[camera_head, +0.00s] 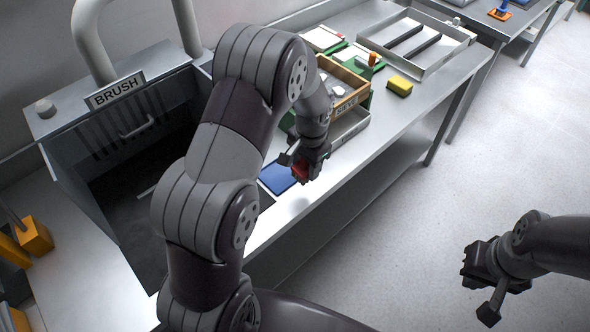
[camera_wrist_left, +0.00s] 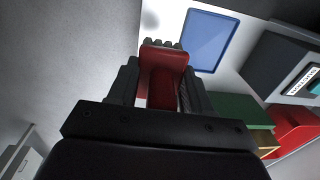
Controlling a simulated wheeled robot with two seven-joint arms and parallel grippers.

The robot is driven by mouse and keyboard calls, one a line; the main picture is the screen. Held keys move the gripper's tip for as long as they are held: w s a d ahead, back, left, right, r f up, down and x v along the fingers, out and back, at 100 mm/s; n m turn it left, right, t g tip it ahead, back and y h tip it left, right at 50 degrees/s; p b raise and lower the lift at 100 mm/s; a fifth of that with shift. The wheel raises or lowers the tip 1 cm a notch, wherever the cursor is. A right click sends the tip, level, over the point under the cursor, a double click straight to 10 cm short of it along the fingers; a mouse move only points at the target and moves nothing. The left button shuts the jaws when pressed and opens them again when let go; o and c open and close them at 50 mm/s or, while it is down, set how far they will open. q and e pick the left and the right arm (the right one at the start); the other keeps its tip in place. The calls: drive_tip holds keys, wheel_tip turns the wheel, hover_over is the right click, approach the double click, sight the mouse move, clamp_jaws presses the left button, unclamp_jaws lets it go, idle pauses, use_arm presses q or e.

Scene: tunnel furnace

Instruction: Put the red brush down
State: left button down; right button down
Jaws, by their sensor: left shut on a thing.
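The red brush (camera_head: 301,170) is held in my left gripper (camera_head: 303,165), above the front edge of the steel table (camera_head: 345,165). In the left wrist view the red brush (camera_wrist_left: 163,75) sits between the two fingers of my left gripper (camera_wrist_left: 160,90), with grey bristles at its far end. A blue mat (camera_head: 277,177) lies on the table just left of the gripper; the blue mat also shows beyond the brush in the left wrist view (camera_wrist_left: 208,40). My right gripper (camera_head: 487,270) hangs over the floor at the right; its jaw state is unclear.
A wooden box (camera_head: 345,85) and a grey bin (camera_head: 350,128) stand behind the left gripper. A yellow sponge (camera_head: 399,85) and a metal tray (camera_head: 440,58) lie further back. A booth labelled BRUSH (camera_head: 118,92) stands at the left. The floor at right is clear.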

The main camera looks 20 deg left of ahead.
use_arm(q)
drive_tip(key=w+a+f, duration=0.1)
drive_tip(key=a+f, duration=0.1)
drive_tip(key=a, duration=0.1)
drive_tip(key=w+a+f+p, duration=0.1)
drive_tip(key=a+f, duration=0.1)
drive_tip(key=a, duration=0.1)
drive_tip(key=w+a+f+p, duration=0.1)
drive_tip(key=w+a+f, duration=0.1)
drive_tip(key=a, duration=0.1)
wheel_tip(320, 180, down, 4)
drive_tip(key=shift+s+r+p, duration=0.1)
drive_tip(key=shift+r+p, duration=0.15)
drive_tip(key=shift+p, duration=0.55)
drive_tip(key=shift+f, duration=0.25)
drive_tip(key=shift+c, duration=2.1)
unclamp_jaws()
